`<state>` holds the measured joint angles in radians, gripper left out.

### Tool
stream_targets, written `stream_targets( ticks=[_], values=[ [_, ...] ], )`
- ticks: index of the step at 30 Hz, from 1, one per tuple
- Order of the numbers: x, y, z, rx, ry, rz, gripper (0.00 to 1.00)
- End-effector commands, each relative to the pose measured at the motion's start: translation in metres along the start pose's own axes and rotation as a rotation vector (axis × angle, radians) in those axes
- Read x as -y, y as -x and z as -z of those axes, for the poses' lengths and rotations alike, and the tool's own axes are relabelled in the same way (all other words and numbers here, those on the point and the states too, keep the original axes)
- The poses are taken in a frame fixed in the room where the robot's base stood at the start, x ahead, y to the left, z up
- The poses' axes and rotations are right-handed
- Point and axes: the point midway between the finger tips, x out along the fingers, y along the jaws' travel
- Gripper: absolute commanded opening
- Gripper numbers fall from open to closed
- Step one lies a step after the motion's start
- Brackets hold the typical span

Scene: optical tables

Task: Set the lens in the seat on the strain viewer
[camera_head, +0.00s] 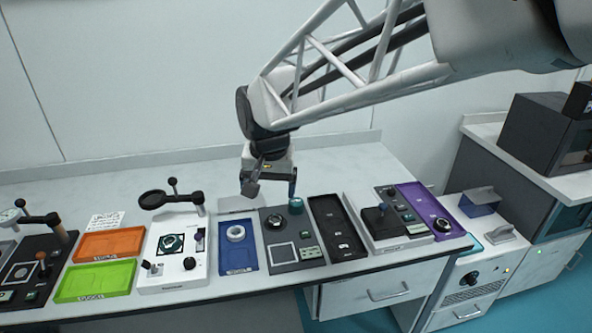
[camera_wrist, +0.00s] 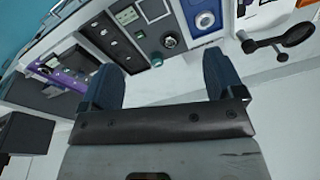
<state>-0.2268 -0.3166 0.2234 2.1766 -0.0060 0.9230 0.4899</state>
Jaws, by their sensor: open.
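My gripper (camera_head: 271,190) is open and empty, held above the back of the bench; its two dark fingers stand apart in the wrist view (camera_wrist: 160,82). I cannot tell for sure which item is the lens. A pale ring-shaped piece (camera_head: 236,233) lies in a blue tray (camera_head: 237,258), and a small round piece (camera_head: 442,224) lies in a purple tray (camera_head: 428,205). I cannot read which device is the strain viewer. A dark grey panel (camera_head: 284,267) has a round dial, a pale square and a green knob. A white device (camera_head: 171,284) carries a black magnifier arm (camera_head: 154,199).
Orange (camera_head: 110,254) and green (camera_head: 95,296) trays lie left of the white device. A black tray (camera_head: 323,205) with small parts lies right of the grey panel, beside a light device with a black block (camera_head: 382,222). The bench behind them is mostly clear.

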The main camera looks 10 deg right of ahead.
Motion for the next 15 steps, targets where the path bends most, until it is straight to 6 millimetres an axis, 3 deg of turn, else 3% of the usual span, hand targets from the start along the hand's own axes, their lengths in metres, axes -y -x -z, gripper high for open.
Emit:
stream_targets(
  ticks=[6, 15],
  values=[
    [-0.059, 0.018, -0.043, -0.033, 0.067, 0.002, 0.87],
    [-0.124, 0.026, -0.108, -0.076, 0.165, -0.008, 0.87]
  ],
)
